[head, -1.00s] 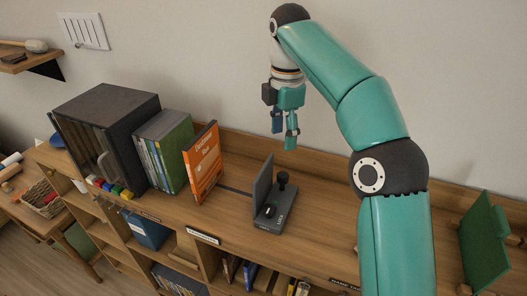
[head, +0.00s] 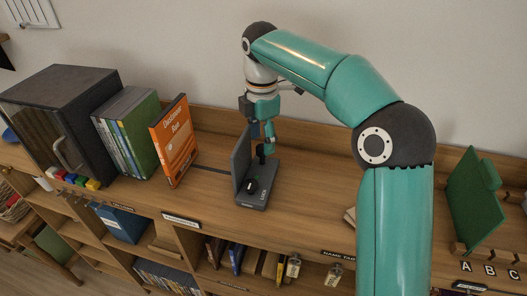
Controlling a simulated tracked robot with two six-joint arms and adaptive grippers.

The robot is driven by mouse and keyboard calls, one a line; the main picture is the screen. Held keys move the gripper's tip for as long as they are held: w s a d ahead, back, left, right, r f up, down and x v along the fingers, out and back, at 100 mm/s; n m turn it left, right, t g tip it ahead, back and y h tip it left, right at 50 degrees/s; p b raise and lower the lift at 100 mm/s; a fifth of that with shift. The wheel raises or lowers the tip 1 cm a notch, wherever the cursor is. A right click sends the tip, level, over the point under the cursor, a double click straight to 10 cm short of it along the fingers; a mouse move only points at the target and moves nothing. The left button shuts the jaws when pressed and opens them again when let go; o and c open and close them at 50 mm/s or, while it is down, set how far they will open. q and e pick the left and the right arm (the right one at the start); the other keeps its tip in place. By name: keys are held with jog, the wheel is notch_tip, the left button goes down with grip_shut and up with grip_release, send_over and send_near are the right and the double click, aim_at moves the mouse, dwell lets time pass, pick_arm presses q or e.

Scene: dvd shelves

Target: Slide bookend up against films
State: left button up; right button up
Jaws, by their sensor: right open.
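The grey bookend (head: 254,184) stands on the shelf top, its upright plate facing the films and its base with a black knob reaching right. The films (head: 128,134) stand in a row to the left, with an orange case (head: 175,142) leaning at their right end. A clear gap lies between the orange case and the bookend. My right gripper (head: 263,142) is open, pointing down at the bookend's knob, just behind the upright plate. The fingers partly hide the knob, and I cannot tell whether they touch it. My left gripper is out of view.
A dark cabinet (head: 62,115) stands left of the films, with small coloured blocks (head: 75,179) before it. A green board (head: 473,202) stands at the right. The wooden shelf top (head: 310,205) is clear right of the bookend. A wall rises behind.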

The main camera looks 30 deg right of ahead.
aim_at(262, 147)
jog(key=shift+f, duration=1.55)
grip_shut()
